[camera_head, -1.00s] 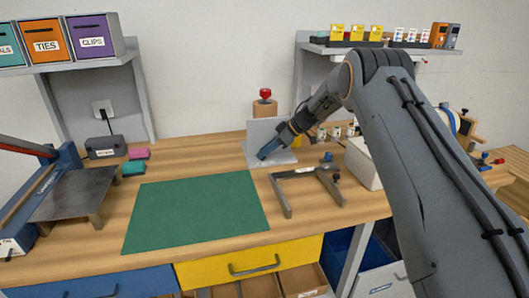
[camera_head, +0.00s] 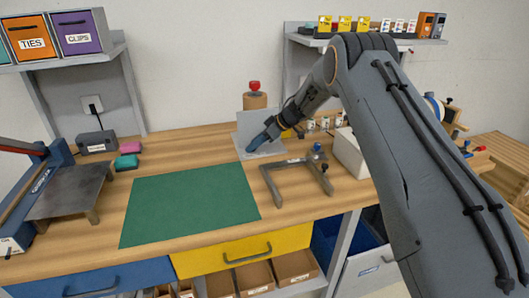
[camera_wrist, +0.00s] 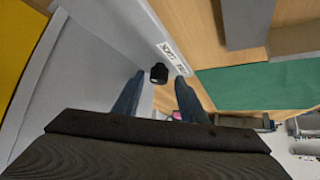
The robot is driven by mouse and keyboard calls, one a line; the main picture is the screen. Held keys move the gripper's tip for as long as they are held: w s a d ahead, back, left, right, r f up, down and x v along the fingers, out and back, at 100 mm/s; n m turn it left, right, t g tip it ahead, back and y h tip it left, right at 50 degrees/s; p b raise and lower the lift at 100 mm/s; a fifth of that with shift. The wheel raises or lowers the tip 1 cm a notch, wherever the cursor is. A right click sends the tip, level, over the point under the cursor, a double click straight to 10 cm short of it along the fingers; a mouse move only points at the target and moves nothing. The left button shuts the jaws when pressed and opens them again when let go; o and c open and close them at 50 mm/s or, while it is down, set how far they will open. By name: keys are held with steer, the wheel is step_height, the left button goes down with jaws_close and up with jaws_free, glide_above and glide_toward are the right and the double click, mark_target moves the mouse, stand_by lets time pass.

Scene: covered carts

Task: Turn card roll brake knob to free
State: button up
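A small black knob (camera_wrist: 159,73) stands on the edge of a pale grey fixture in the wrist view, beside a white label (camera_wrist: 172,57) whose print I cannot read. My gripper (camera_head: 252,147) is at the grey upright-plate fixture (camera_head: 241,138) at the back of the bench in the head view. In the wrist view its two blue-grey fingers are apart, one on each side of the knob, with a gap to each. I see no contact with the knob. The knob's setting cannot be told, and the head view does not show it clearly.
A grey frame (camera_head: 273,185) stands just in front of my gripper, and a white bin (camera_head: 350,153) to its right. A red-topped post (camera_head: 254,95) stands behind the fixture. The green mat (camera_head: 190,205) at the left is clear.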

steer(key=shift+s+r+m+t+h+p, duration=0.1)
steer(key=shift+r+m+t+h+p, duration=0.1)
steer(key=shift+m+t+p, duration=0.7)
steer(key=shift+r+m+t+h+p, duration=0.15)
steer(key=shift+m+p, duration=0.25)
steer(key=shift+p, duration=0.95)
steer(key=m+t+h+p, duration=0.1)
steer(key=m+p, duration=0.1)
steer(key=shift+s+a+p, duration=0.1)
steer(key=shift+p, duration=0.2)
steer(key=shift+a+f+m+t+h+p, duration=0.15)
steer(key=shift+m+t+h+p, duration=0.25)
steer(key=shift+m, duration=0.5)
steer(key=shift+f+m+t+h+b, duration=0.1)
steer(key=shift+m+t+h+b, duration=0.4)
steer(key=shift+m+h, duration=0.2)
steer(key=shift+f+m+h+b, duration=0.1)
steer(key=shift+m+h+b, duration=0.3)
steer(key=shift+b, duration=0.85)
steer(key=shift+t+b, duration=0.25)
steer(key=shift+b, duration=0.25)
steer(key=b, duration=0.4)
steer(key=m+b, duration=0.1)
steer(key=b, duration=0.3)
steer(key=shift+w+a+m+h, duration=0.15)
steer(key=shift+w+m+h, duration=0.05)
steer(key=shift+m+h, duration=0.15)
